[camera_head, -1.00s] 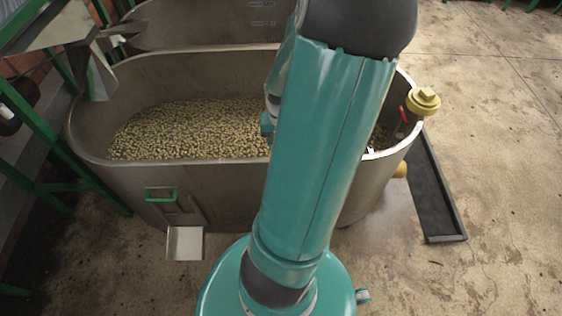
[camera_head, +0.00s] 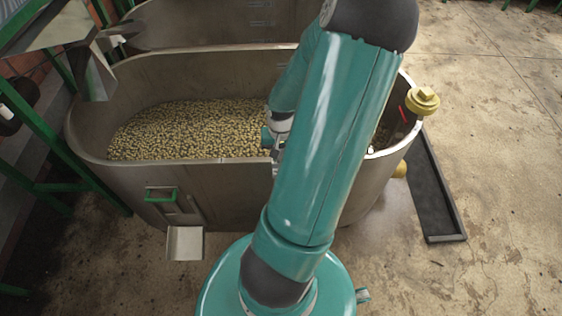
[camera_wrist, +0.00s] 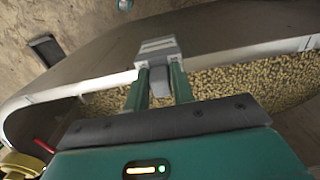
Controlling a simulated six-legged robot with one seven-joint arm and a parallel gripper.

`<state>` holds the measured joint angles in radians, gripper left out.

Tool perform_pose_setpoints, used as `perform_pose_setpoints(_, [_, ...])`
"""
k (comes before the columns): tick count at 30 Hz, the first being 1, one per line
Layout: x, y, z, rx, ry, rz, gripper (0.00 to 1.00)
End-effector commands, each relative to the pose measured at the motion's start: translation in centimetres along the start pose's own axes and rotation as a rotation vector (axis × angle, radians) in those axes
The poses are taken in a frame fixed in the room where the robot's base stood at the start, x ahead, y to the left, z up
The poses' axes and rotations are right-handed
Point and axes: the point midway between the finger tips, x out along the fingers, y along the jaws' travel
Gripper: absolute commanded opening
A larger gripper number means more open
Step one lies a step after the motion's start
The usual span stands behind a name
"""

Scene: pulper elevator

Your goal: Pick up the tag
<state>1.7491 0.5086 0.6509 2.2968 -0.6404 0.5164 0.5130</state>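I cannot make out a tag for certain in either view. A small red piece (camera_head: 404,115) sits inside the right end of the metal tank, beside a yellow cap; it also shows at the lower left of the wrist view (camera_wrist: 44,145). I cannot tell whether it is the tag. My gripper (camera_wrist: 157,50) is over the tank's near wall, left of the red piece in the head view and apart from it. Its grey fingertips look pressed together, with no clear object between them. My arm hides much of the gripper and tank in the head view.
The oval metal tank (camera_head: 230,185) holds pale beans (camera_head: 185,130). A yellow cap (camera_head: 423,100) stands at its right rim. A dark tray (camera_head: 436,190) lies on the floor at right. Green framing (camera_head: 60,150) stands left. Open floor (camera_head: 510,170) lies right.

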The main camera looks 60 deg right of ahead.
Motion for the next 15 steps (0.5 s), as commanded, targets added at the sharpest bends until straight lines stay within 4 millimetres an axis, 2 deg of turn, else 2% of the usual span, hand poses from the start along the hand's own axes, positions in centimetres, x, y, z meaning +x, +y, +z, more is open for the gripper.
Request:
perform_pose_setpoints(1, [-0.01,0.01,0.00,0.000,0.000,0.000,0.14])
perform_pose_setpoints(3, [-0.01,0.00,0.00,0.000,0.000,0.000,0.00])
perform_pose_setpoints(15, [-0.33,0.03,-0.03,0.000,0.001,0.001,0.00])
